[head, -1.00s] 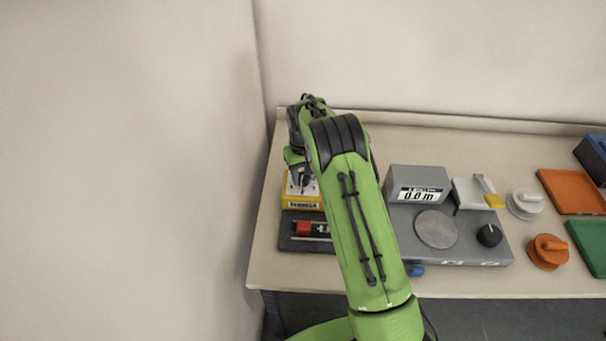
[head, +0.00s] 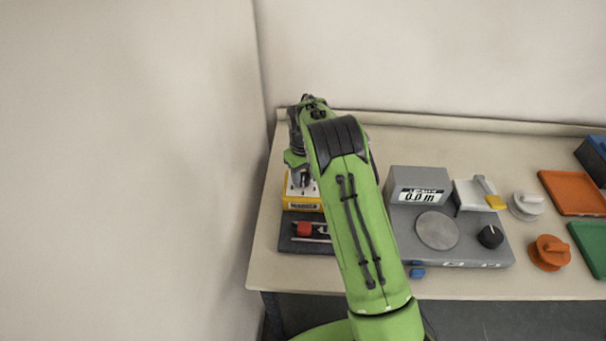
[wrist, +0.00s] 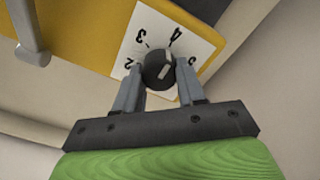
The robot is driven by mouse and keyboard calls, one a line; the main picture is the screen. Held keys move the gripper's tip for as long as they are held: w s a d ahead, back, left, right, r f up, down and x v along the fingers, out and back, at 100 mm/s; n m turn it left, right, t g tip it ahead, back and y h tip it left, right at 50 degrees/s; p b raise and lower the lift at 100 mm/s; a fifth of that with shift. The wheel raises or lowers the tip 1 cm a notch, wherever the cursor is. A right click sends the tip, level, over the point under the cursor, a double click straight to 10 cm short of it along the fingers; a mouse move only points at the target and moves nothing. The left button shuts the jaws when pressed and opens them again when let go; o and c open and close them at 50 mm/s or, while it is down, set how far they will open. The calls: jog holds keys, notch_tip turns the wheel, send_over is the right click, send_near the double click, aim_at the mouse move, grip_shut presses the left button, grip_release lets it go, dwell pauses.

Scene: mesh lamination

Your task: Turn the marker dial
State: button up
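The marker dial (wrist: 158,70) is a black round knob with a pale pointer line. It sits on a white face with printed numbers, on a yellow box. The wrist view shows a 2, 3 and 4, and one partly covered figure at the right. My gripper (wrist: 160,78) has one finger on each side of the dial, and both fingertips appear to touch it. In the head view the yellow box (head: 303,206) is at the left of the bench, under my gripper (head: 299,185). The dial itself is hidden there.
A dark base with a red block (head: 304,229) lies in front of the yellow box. A wall is close on the left.

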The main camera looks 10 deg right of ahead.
aim_at(303, 175)
jog(key=o, duration=0.4)
jog(key=shift+o, duration=0.2)
notch_tip(303, 175, up, 16)
jog(key=p, duration=0.2)
jog(key=s+r+m+t, duration=0.2)
jog(key=s+r+t, duration=0.1)
jog(key=s+r, duration=1.2)
jog(key=s+f+m+t, duration=0.2)
jog(key=s+f, duration=0.2)
jog(key=s, duration=1.6)
jog(key=shift+s+f+t, duration=0.2)
jog(key=shift+s+t, duration=0.1)
